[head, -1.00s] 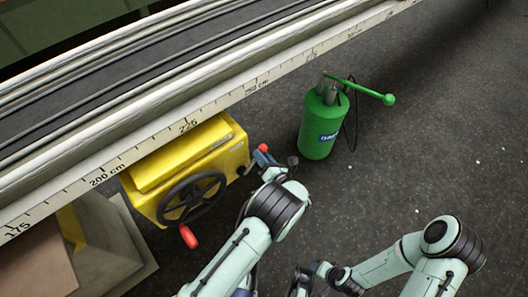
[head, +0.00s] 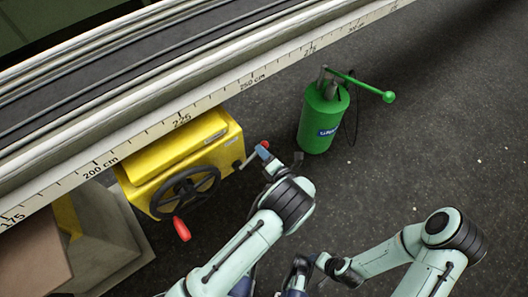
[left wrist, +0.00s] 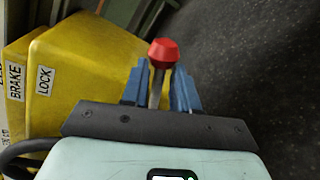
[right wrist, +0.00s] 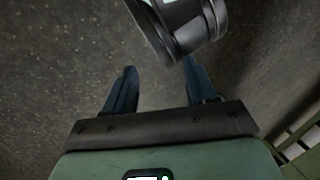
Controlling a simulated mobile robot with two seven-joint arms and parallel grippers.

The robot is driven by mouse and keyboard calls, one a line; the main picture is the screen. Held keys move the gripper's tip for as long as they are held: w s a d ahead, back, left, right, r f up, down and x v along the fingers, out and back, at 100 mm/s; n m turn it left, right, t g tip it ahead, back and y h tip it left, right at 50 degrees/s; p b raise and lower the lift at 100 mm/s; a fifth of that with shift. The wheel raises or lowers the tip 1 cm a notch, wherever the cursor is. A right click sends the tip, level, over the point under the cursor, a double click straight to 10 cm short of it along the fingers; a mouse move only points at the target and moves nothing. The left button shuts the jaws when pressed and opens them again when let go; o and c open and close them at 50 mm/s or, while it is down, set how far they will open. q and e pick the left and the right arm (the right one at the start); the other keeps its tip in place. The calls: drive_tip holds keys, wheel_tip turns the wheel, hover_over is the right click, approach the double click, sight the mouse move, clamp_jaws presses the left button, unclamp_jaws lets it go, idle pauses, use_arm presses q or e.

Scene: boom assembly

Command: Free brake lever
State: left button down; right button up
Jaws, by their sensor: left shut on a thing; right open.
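The brake lever, with a red knob (head: 265,144), sticks out from the right side of the yellow box (head: 180,150). My left gripper (head: 262,153) is shut on the lever just below the knob. In the left wrist view the red knob (left wrist: 164,52) stands above the two blue fingers, with the grey lever shaft between them. Labels reading BRAKE and LOCK (left wrist: 44,81) show on the yellow box there. My right gripper (right wrist: 158,80) is open and empty, low in the head view and away from the box.
A black handwheel (head: 185,192) with a red handle (head: 181,229) is on the box front. A green pump (head: 323,118) with a long handle stands to the right. The long rail with a cm scale (head: 250,84) runs above the box. Dark floor (head: 430,150) at right is free.

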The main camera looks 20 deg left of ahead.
use_arm(q)
drive_tip(key=shift+d, duration=0.2)
drive_tip(key=c, duration=0.9)
unclamp_jaws()
drive_tip(key=shift+o, duration=0.2)
drive_tip(key=p+v, duration=0.1)
drive_tip(key=v, duration=1.2)
drive_tip(key=shift+p, duration=0.4)
use_arm(e)
drive_tip(key=s+r, duration=0.1)
drive_tip(key=s+a+r, duration=0.1)
drive_tip(key=shift+s+a+r+g, duration=0.1)
drive_tip(key=shift+s+a+g, duration=0.05)
drive_tip(key=shift+s+g, duration=0.25)
use_arm(q)
drive_tip(key=shift+s, duration=0.1)
